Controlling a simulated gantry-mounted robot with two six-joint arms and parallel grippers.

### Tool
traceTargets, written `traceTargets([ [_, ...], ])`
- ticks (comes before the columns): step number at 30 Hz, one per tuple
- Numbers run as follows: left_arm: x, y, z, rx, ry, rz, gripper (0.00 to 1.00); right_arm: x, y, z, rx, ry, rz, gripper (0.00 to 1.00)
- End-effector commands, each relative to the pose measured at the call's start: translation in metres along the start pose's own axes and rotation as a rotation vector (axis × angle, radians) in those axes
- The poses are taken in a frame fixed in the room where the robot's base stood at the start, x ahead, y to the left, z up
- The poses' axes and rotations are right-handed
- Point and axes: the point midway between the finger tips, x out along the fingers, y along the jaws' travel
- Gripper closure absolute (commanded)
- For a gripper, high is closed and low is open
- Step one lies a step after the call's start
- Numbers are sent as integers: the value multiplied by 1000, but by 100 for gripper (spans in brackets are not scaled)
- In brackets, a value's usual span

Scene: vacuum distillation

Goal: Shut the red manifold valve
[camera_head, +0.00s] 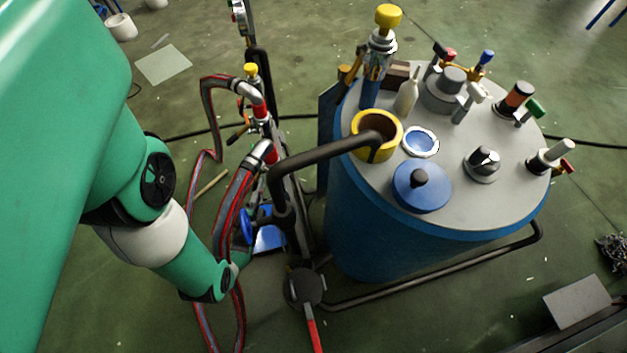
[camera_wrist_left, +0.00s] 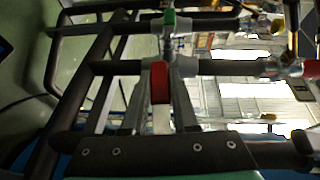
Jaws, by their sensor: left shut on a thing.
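A red valve handle (camera_wrist_left: 159,84) shows upright in the left wrist view, on a grey fitting of a dark horizontal pipe. My left gripper (camera_wrist_left: 160,72) is around it, with a grey finger on either side, shut on the handle. In the head view my green and white left arm reaches down to the hoses left of the blue tank. Its fingertips and the gripped handle cannot be made out there. My right gripper is in neither view.
The blue tank (camera_head: 360,230) has several knobs and fittings on its grey lid. Red-striped hoses (camera_head: 232,200) and a black pipe (camera_head: 325,150) run close to my left arm. A green handle (camera_wrist_left: 169,17) sits beyond the red one. Green floor is open at the back left.

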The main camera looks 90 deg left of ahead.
Motion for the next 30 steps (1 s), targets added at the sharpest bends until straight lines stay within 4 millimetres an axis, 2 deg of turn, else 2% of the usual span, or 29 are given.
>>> traceTargets([
  [9, 0, -4, 1, 46, -4, -93, 100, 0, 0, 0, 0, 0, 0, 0],
  [23, -1, -8, 1, 54, -4, -113, 100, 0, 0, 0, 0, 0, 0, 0],
  [24, -1, -8, 1, 54, -4, -114, 71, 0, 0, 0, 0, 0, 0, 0],
  [28, -1, -8, 0, 53, -4, -114, 47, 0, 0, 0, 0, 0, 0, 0],
  [29, -1, -8, 0, 52, -4, -113, 43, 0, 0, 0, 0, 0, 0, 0],
  [30, -1, -8, 0, 52, -4, -113, 43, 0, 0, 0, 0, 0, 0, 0],
])
